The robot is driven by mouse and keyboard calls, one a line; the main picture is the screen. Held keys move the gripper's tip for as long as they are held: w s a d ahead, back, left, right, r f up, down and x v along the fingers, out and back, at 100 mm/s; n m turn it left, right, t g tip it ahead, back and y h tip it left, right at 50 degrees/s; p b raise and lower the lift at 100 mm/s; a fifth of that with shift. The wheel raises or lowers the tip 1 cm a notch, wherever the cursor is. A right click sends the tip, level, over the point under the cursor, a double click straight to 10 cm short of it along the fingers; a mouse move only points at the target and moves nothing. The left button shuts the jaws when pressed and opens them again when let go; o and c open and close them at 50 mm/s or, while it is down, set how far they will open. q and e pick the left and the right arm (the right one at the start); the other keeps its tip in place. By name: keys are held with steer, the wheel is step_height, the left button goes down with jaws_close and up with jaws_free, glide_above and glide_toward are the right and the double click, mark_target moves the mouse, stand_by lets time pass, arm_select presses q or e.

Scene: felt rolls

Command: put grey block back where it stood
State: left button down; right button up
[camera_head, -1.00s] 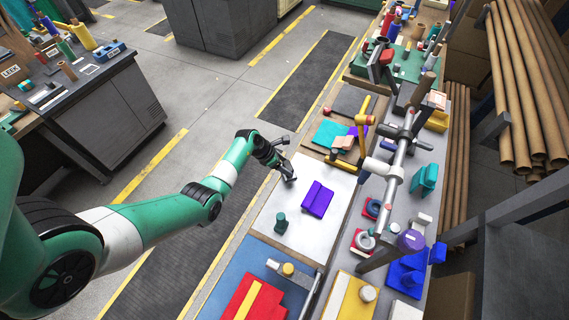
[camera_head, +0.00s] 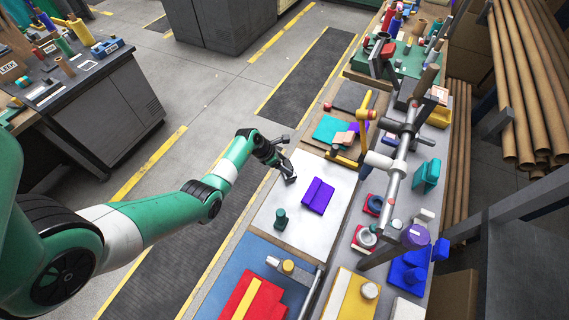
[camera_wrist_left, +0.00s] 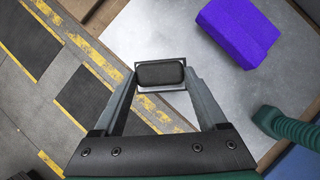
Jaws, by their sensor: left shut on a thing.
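My left gripper (camera_head: 289,178) is over the left edge of the white board (camera_head: 262,214), beside the purple block. In the left wrist view, the left gripper (camera_wrist_left: 160,76) is shut on a dark grey block (camera_wrist_left: 160,73) with rounded corners, held between the fingertips. A pale edge shows just below it. I cannot tell whether the block touches the board. My right gripper is not in view.
The purple block (camera_head: 318,195) lies on the board to the right of the gripper; it also shows in the left wrist view (camera_wrist_left: 238,32). A dark green knobbed piece (camera_head: 281,218) stands nearer the front.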

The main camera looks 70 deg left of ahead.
arm_select(q)
steer(key=shift+f, duration=0.25)
jaws_free()
steer(key=shift+w, duration=0.1)
steer(key=p+v, duration=0.4)
steer(key=v, duration=0.7)
steer(key=shift+s+r, duration=0.2)
steer(key=shift+s, duration=0.1)
